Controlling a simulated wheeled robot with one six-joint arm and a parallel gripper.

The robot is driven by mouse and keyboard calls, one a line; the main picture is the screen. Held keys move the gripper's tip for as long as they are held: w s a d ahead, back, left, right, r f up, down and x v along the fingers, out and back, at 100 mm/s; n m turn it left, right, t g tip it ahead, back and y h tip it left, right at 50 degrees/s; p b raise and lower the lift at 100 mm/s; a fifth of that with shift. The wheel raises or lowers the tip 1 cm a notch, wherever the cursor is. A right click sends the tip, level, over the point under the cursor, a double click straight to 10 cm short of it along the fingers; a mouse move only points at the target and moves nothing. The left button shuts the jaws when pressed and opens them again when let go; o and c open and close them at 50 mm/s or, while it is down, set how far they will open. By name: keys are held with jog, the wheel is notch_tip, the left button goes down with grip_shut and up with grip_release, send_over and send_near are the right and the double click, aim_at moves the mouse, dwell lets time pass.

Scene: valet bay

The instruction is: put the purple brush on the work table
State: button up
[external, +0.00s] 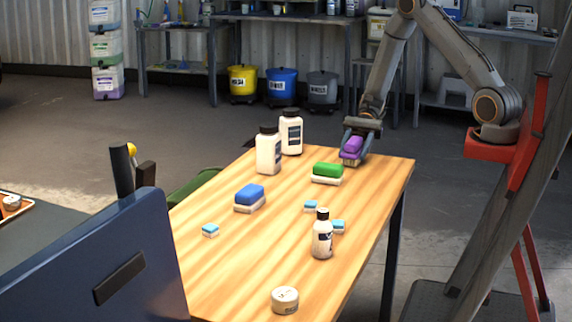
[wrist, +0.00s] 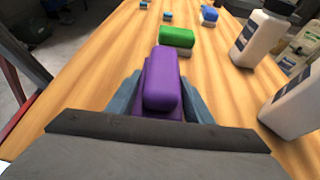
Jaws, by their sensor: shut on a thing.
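The purple brush (external: 352,147) is at the far right corner of the wooden work table (external: 250,290). My gripper (external: 353,148) is shut on it, with a finger on each side. In the wrist view the purple brush (wrist: 162,80) sits between the two blue-grey fingers of my gripper (wrist: 160,100). The brush is at or just above the table top; I cannot tell whether its bristles touch the wood.
A green brush (external: 327,172) lies close by, and a blue brush (external: 250,197) farther off. Two white bottles (external: 268,150) (external: 291,132) stand to the left. A small bottle (external: 322,238), a round tin (external: 285,299) and several small blue-topped blocks (external: 210,230) are on the table.

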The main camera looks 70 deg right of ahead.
jog(key=shift+f, duration=0.55)
jog(key=o, duration=1.3)
jog(key=b+v, duration=0.1)
jog(key=v, duration=0.6)
jog(key=shift+d+r, duration=0.15)
jog(key=shift+d, duration=0.25)
jog(key=a+r+n, duration=0.1)
jog(key=a, duration=0.1)
jog(key=s+a+r+p, duration=0.1)
jog(key=r, duration=0.1)
jog(key=s+a+r+n+g+h+p, duration=0.1)
jog(key=a+r, duration=0.1)
jog(key=shift+s+a+n, duration=0.25)
jog(key=shift+a+n, duration=0.05)
jog(key=s+a+r+n+h+p, duration=0.1)
jog(key=s+a+n+h, duration=0.1)
jog(key=s+n+h, duration=0.4)
jog(key=s+a+r+n+t+h+p, duration=0.1)
jog(key=s+a+r+n+h+p, duration=0.1)
jog(key=s+n+h, duration=0.4)
jog(key=n, duration=0.3)
jog(key=shift+s, duration=0.3)
